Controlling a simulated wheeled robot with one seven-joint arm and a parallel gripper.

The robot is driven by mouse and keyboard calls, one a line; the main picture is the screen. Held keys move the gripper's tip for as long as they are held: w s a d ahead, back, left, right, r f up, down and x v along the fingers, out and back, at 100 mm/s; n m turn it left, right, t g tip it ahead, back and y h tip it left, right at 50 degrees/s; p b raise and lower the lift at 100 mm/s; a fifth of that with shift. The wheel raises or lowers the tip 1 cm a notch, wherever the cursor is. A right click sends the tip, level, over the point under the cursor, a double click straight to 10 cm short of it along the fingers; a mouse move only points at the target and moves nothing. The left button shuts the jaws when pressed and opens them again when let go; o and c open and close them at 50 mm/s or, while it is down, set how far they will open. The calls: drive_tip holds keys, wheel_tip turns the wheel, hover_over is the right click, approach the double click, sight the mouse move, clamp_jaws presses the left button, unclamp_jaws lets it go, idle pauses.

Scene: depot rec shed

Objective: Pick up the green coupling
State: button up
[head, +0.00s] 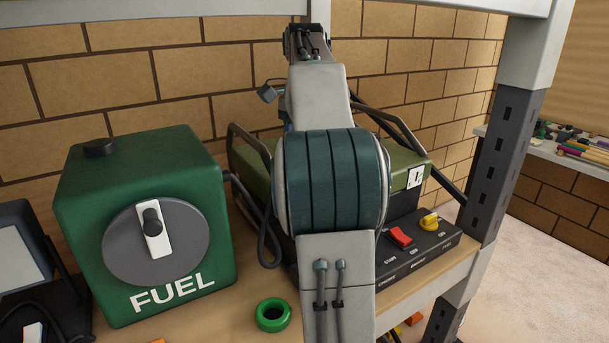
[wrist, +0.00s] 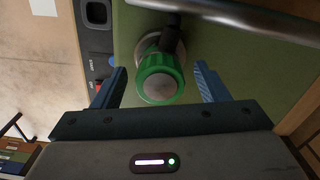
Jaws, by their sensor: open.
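In the wrist view a green coupling (wrist: 158,80), ridged around a grey round face, sits by a dark fitting and a grey round base on a green panel. My gripper (wrist: 160,72) is open, with one blue finger on each side of the coupling. A gap shows on both sides, and neither finger appears to touch it. A separate green ring (head: 273,314) lies on the wooden shelf at the front.
A green generator (head: 412,178) stands behind my arm, with a dark switch panel (head: 420,252) and black tube frame. A green FUEL box (head: 140,225) stands to its left. A grey post (head: 500,150) rises at right. A metal bar (wrist: 250,18) crosses the wrist view's top.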

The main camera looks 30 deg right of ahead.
drive_tip(key=shift+f, duration=0.85)
drive_tip(key=shift+c, duration=0.3)
drive_tip(key=c, duration=1.1)
drive_tip(key=shift+r, duration=0.1)
wheel_tip(320, 180, up, 10)
drive_tip(key=p, duration=0.3)
